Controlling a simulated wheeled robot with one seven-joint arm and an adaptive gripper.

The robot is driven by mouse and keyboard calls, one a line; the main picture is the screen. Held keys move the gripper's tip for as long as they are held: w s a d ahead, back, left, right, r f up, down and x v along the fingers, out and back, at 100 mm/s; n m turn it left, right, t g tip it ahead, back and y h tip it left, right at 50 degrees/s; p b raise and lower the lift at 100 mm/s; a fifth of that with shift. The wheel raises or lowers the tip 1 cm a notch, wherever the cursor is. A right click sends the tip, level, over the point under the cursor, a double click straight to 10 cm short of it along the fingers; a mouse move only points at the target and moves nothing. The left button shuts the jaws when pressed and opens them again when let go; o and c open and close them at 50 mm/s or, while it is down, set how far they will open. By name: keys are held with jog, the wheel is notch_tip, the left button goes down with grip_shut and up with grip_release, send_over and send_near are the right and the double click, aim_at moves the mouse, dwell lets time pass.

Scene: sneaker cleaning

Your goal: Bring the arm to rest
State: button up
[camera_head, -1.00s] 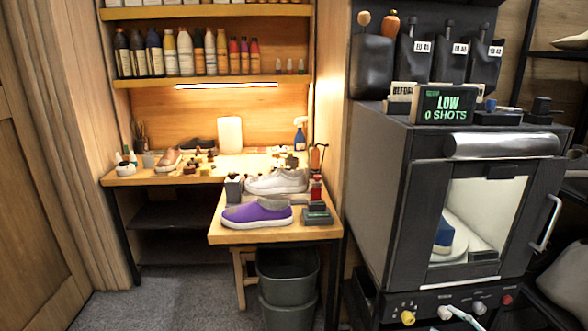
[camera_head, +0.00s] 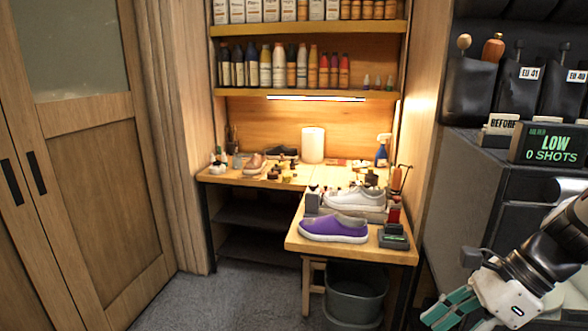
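My arm (camera_head: 545,262) reaches in from the right edge of the head view, in front of the dark booth. My gripper (camera_head: 445,312), with teal fingers, is at the bottom right, over the floor and in front of the work table. Its lower part is cut off by the picture's bottom edge. I see nothing clearly held, and I cannot tell how far apart the fingers are.
A purple sneaker (camera_head: 335,229) and a white sneaker (camera_head: 354,199) stand on the wooden table (camera_head: 308,243). A grey bin (camera_head: 355,290) is below. The booth's display (camera_head: 548,144) reads "LOW 0 SHOTS". Double wooden doors (camera_head: 100,190) are at left. The carpet (camera_head: 225,296) between is clear.

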jog(key=s+a+r+n+t+h+p, duration=0.1)
jog(key=s+a+r+n+h, duration=0.1)
jog(key=s+r+n, duration=0.4)
jog(key=s+a+r+n+t+h+p, duration=0.2)
jog(key=s+r+n+h, duration=0.3)
jog(key=n, duration=1.1)
jog(key=shift+s+a+r, duration=0.4)
jog(key=shift+a+r, duration=0.05)
jog(key=shift+r, duration=0.5)
